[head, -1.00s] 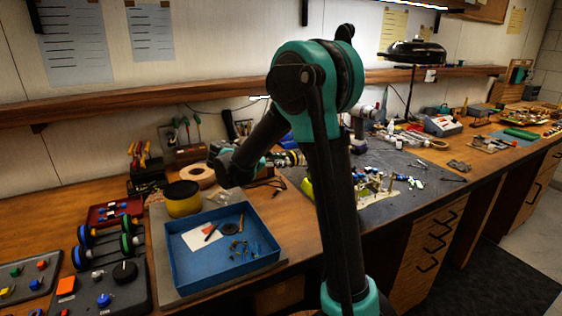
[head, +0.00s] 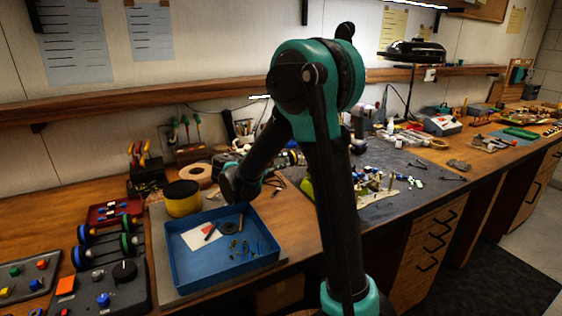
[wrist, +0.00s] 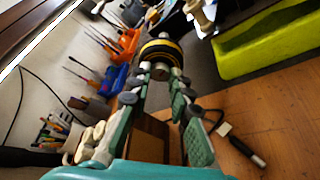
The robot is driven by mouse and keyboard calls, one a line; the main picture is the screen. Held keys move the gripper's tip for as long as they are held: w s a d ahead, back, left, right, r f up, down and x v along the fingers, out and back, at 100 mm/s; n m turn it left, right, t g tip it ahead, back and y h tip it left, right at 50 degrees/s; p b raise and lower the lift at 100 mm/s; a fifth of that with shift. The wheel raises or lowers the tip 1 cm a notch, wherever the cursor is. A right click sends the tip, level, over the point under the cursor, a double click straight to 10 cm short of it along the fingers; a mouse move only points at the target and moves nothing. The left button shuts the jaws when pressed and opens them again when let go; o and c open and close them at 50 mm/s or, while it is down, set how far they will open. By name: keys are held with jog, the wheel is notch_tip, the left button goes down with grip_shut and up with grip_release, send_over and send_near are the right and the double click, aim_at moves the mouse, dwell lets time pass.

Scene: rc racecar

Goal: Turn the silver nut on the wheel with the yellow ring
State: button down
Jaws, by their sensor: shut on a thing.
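In the wrist view the wheel with the yellow ring (wrist: 161,46) is dark and round, straight ahead of my gripper (wrist: 160,77). The small silver nut (wrist: 160,71) is at the wheel's centre, facing me.
A bright yellow-green box (wrist: 265,42) stands close to the right of the wheel in the wrist view. Orange-handled tools (wrist: 125,42) are to the left. A blue tray (head: 180,275) with small parts and a yellow round container (head: 183,199) are on the bench near my arm.

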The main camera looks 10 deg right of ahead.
jog(key=shift+f+m+t, duration=0.15)
jog(key=shift+m+t, duration=0.55)
jog(key=shift+m, duration=0.6)
jog(key=c, duration=1.4)
grip_release()
jog(key=shift+o, duration=0.2)
jog(key=shift+s, duration=0.1)
jog(key=v, duration=1.2)
jog(key=shift+f, duration=0.25)
